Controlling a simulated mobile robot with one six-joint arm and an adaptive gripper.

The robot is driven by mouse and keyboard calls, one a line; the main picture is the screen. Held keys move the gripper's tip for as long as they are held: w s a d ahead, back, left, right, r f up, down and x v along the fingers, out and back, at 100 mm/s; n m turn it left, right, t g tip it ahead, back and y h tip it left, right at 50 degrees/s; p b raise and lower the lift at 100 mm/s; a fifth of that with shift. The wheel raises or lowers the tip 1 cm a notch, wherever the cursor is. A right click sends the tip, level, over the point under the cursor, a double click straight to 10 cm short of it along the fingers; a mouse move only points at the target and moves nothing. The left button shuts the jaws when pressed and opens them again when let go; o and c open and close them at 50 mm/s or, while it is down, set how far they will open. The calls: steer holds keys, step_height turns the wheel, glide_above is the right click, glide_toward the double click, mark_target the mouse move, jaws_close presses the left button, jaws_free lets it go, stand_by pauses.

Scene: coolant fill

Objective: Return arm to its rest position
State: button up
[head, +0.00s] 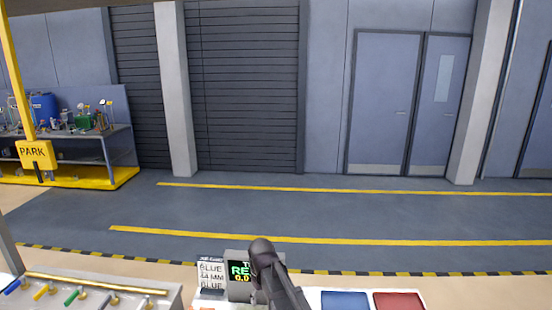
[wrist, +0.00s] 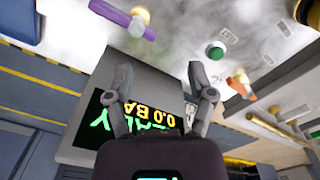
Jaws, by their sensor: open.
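My gripper (wrist: 160,85) shows in the wrist view with its two grey fingers apart and nothing between them. Behind the fingers is a grey display box (wrist: 150,70) with a dark screen, and its green and yellow text appears upside down, with "0.0 BA" readable. In the head view a dark part of my arm rises at the bottom middle and covers part of the same display box (head: 237,285). My fingers cannot be made out in that view. I cannot tell whether they touch the box.
A label card (head: 211,274) stands left of the display. A blue pad (head: 345,301) and a red pad (head: 399,302) lie to the right. A panel with coloured handles (head: 110,292) is at lower left. A cluttered workbench (head: 85,142) stands far left. The floor beyond is clear.

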steer(key=s+d+f+m+b, duration=0.1)
steer(key=s+d+m, duration=0.2)
steer(key=s+d, duration=0.3)
steer(key=s+d+f+m+b, duration=0.1)
steer(key=s+d+m, duration=0.2)
steer(key=s+d, duration=0.4)
steer(key=d, duration=0.8)
steer(key=shift+s+d+f, duration=0.2)
steer(key=shift+f, duration=0.05)
